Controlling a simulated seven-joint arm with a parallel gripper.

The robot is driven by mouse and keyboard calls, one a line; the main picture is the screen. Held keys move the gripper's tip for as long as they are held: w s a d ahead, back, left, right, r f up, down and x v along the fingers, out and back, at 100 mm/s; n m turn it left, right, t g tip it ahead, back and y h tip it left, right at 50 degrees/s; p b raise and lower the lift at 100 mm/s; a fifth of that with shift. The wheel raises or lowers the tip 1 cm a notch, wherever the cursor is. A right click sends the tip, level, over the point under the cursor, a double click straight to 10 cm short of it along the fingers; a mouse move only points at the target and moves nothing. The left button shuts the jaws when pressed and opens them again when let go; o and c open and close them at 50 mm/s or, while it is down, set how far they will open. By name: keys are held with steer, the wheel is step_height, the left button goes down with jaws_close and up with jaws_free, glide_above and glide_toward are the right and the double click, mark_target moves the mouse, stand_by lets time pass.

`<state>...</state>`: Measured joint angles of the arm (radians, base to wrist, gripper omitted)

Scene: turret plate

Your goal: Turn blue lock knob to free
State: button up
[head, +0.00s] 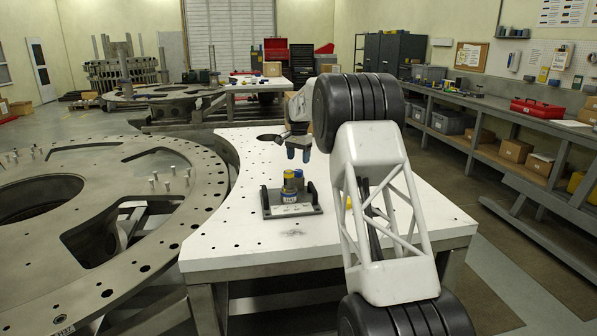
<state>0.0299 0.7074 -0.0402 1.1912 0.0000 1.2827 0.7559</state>
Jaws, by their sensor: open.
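A small dark fixture (291,211) with upright end handles stands on the white table.
The white table (250,250) has small holes and much bare surface around the fixture. A large metal ring plate (190,215) with upright pins lies at the left. A yellow thing (348,203) is partly hidden behind my arm. A grey bench (500,130) runs along the right wall.

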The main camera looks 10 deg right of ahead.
mark_target(298, 170)
steer(key=shift+f, duration=3)
steer(key=c, duration=0.9)
